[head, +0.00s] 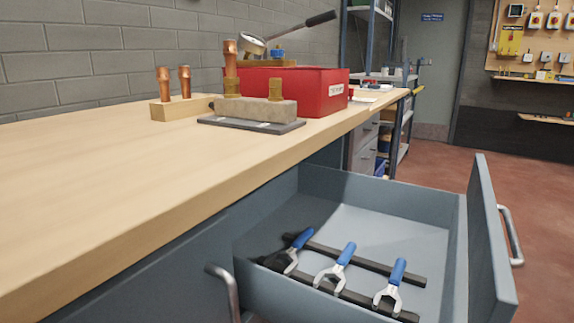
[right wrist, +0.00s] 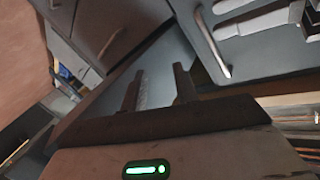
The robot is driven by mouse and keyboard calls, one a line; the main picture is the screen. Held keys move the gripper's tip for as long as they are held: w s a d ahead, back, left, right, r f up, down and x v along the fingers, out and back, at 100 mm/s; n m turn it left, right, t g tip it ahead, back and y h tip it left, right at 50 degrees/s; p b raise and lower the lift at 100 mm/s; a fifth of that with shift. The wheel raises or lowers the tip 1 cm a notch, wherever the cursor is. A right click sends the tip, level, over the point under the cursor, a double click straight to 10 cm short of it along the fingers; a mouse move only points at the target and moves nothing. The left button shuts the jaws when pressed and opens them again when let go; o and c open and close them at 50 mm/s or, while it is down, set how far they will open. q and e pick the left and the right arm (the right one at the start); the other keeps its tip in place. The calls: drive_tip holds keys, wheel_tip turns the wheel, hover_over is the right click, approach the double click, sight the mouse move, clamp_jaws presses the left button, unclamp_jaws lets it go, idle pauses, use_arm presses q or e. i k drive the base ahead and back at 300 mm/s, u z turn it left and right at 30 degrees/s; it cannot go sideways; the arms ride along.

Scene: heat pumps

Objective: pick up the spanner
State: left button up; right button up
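Three spanners with blue handles and grey open jaws lie in the open drawer (head: 400,230) in the head view: a left one (head: 303,239), a middle one (head: 347,253) and a right one (head: 397,271). They rest across two black rails, jaws towards the near side. My right gripper (right wrist: 158,88) shows in the right wrist view with its two dark fingers apart and nothing between them. It is outside the head view, so its distance from the spanners cannot be told. My left gripper is in neither view.
The wooden bench top (head: 100,200) runs along the left above the drawer. A red box (head: 310,90) and a wooden block with copper fittings (head: 178,108) stand on it. The drawer front (head: 490,240) carries a metal handle (head: 511,236). The drawer's back part is bare.

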sight(336, 271)
drive_tip(key=k, duration=1)
drive_tip(key=u, duration=2.85)
drive_tip(key=k, duration=1.45)
drive_tip(key=z, duration=1.6)
